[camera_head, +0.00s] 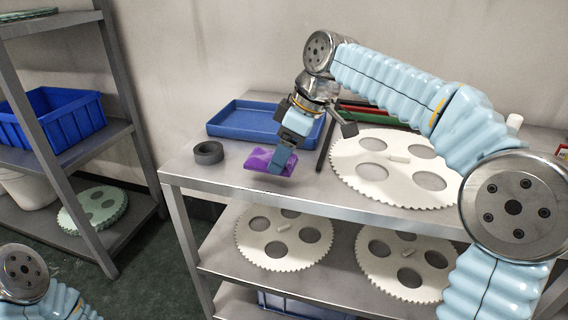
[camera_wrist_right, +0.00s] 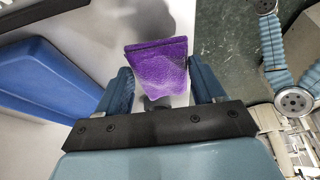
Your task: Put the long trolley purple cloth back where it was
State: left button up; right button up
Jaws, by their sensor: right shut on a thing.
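The purple cloth (camera_head: 258,161) is a small folded piece at the left part of the long trolley's top shelf (camera_head: 225,174), near its front edge. My right gripper (camera_head: 283,163) points down and is shut on the cloth, covering part of it. In the right wrist view the cloth (camera_wrist_right: 158,66) shows between and beyond the two fingers. I cannot tell whether it touches the shelf or hangs just above it. Only a part of my left arm shows at the lower left; its gripper is out of view.
A dark ring (camera_head: 208,152) lies left of the cloth. A blue tray (camera_head: 240,122) stands behind it. A large white gear (camera_head: 350,178) fills the shelf to the right. Lower shelves hold more gears. A rack with a blue crate (camera_head: 85,112) stands at left.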

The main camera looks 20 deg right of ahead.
jog(key=shift+f, duration=1.5)
jog(key=shift+f, duration=0.1)
jog(key=shift+f+b, duration=0.15)
jog(key=shift+b, duration=0.15)
jog(key=o, duration=1.1)
jog(key=shift+r+p, duration=0.3)
jog(key=shift+r, duration=0.05)
jog(key=p+v, duration=0.1)
jog(key=v, duration=1.1)
